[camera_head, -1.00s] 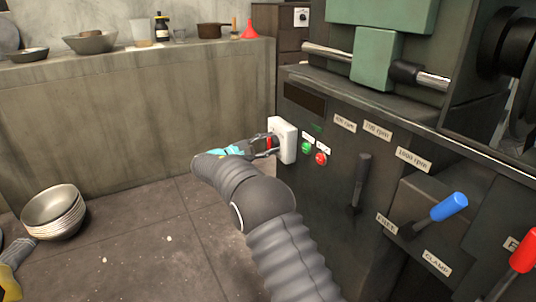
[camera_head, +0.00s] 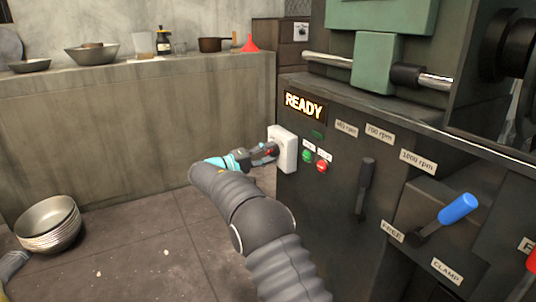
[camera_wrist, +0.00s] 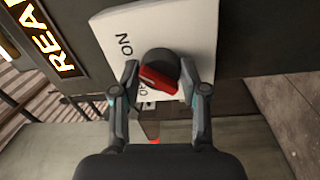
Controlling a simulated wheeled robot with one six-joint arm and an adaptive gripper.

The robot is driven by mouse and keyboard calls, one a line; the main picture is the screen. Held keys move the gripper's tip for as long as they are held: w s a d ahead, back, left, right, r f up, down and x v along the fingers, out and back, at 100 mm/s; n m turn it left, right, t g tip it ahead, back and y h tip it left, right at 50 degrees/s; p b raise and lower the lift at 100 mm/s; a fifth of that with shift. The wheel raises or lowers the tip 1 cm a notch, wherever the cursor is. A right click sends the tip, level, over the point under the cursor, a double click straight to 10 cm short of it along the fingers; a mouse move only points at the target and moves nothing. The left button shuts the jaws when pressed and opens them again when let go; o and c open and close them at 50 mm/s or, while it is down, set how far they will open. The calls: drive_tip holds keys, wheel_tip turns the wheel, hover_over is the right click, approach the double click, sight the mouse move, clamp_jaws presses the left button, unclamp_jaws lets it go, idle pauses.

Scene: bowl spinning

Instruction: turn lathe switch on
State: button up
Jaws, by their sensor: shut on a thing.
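The lathe switch is a red knob (camera_wrist: 156,80) on a dark round base, set on a white box (camera_head: 287,150) on the lathe's front left corner. In the wrist view the white plate (camera_wrist: 185,25) reads "ON" on one side, and an "OFF" label is partly hidden below the knob. The red handle points away from the "ON" label's left edge at a slant. My gripper (camera_wrist: 160,92) has its two fingers on either side of the knob, shut on it. In the head view my gripper (camera_head: 265,153) reaches the box from the left. The lathe's display (camera_head: 304,106) is lit and reads "READY".
Green (camera_head: 307,156) and red (camera_head: 322,167) buttons sit right of the box. A black lever (camera_head: 365,188) and a blue-handled lever (camera_head: 445,217) stick out further right. A stack of bowls (camera_head: 49,224) stands on the floor at left. The floor between is clear.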

drive_tip(key=shift+f+m, duration=0.15)
drive_tip(key=shift+m, duration=0.15)
idle(0.4)
drive_tip(key=o, duration=1.1)
drive_tip(key=shift+o, duration=0.2)
drive_tip(key=r+v, duration=0.1)
drive_tip(key=v, duration=1.1)
drive_tip(key=shift+f, duration=0.45)
